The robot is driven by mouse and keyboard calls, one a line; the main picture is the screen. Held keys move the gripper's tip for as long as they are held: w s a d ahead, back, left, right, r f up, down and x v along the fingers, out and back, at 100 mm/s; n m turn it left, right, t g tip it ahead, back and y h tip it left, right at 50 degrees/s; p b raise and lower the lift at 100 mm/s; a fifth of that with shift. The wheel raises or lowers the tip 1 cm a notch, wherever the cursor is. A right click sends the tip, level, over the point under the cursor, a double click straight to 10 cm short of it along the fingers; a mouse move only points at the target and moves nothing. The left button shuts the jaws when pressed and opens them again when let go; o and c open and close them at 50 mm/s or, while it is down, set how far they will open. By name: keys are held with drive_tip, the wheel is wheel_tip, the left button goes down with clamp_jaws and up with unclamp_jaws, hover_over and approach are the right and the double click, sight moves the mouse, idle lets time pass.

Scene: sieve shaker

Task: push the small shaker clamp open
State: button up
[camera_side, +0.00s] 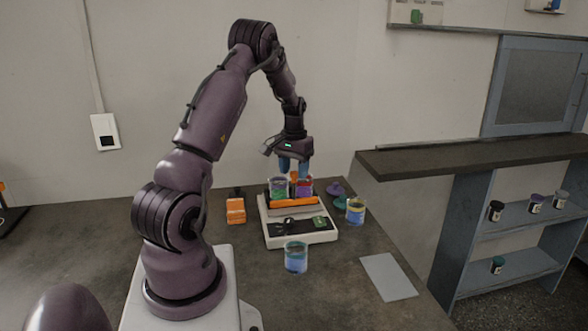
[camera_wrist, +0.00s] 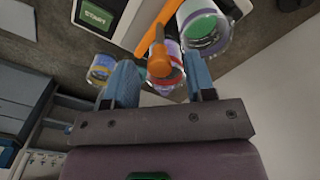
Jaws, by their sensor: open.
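An orange clamp bar (camera_side: 294,202) runs in front of the cups, and an orange knobbed lever (camera_wrist: 158,54) shows in the wrist view. My gripper (camera_side: 293,166) points down just above the cups. Its blue fingers (camera_wrist: 162,84) are apart, with the lever and a cup showing between and beyond them. Contact with the lever cannot be told.
A blue cup (camera_side: 296,257) stands in front of the shaker and a yellow-and-blue cup (camera_side: 355,211) to its right. Purple and teal lids (camera_side: 338,202) lie nearby.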

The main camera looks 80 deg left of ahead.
clamp_jaws()
drive_tip(key=shift+d, duration=1.45)
unclamp_jaws()
wheel_tip(320, 180, up, 13)
